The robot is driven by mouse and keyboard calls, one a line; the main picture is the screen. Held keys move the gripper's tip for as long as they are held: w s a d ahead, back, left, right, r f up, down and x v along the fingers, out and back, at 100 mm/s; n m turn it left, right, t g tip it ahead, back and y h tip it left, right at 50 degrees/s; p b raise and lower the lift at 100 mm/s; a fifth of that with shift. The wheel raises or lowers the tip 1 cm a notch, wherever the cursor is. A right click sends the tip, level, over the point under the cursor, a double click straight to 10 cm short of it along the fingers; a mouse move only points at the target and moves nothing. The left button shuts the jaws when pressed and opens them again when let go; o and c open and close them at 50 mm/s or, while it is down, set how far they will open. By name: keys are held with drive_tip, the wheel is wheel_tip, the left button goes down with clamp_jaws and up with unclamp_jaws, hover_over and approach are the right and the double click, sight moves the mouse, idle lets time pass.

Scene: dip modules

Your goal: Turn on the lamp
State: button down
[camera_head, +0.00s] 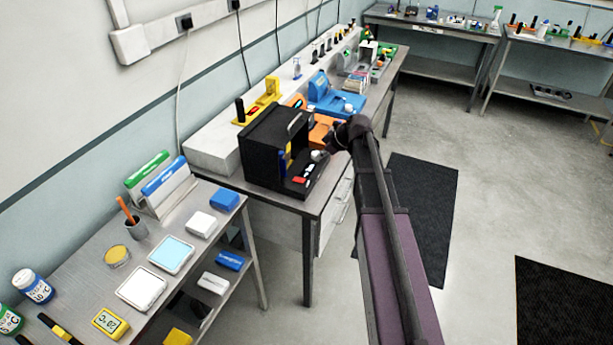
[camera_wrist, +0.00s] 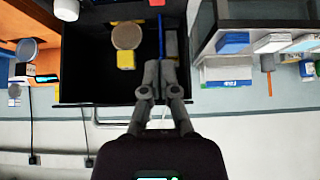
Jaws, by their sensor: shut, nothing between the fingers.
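I cannot single out a lamp for certain. A black box-shaped module (camera_head: 265,138) with a handle on top stands on the workbench, with a low front tray carrying a red part (camera_head: 300,180) and a white round part (camera_head: 317,155). In the wrist view the black module (camera_wrist: 85,85) lies beyond the fingers, with a grey disc (camera_wrist: 127,36) and a yellow block (camera_wrist: 126,60) in front of its dark inside. My gripper (camera_wrist: 160,68) is shut and empty, its fingers together. In the head view my gripper (camera_head: 343,138) is just right of the module; its fingertips are unclear.
An orange module (camera_head: 322,130) and a blue machine (camera_head: 330,97) stand behind the black module. A side table (camera_head: 195,262) at left holds binders, a pencil cup and small boxes. Open floor with dark mats (camera_head: 425,200) lies to the right.

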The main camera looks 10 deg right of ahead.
drive_tip(key=shift+w, duration=0.1)
idle(0.4)
drive_tip(key=b, duration=0.8)
hover_over(301, 180)
drive_tip(key=d, duration=0.1)
drive_tip(key=f, duration=0.8)
drive_tip(key=shift+s+d, duration=0.1)
drive_tip(key=shift+s, duration=0.25)
drive_tip(key=shift+s+d+f+b, duration=0.15)
drive_tip(key=shift+f+b, duration=1.75)
drive_tip(key=shift+b, duration=0.05)
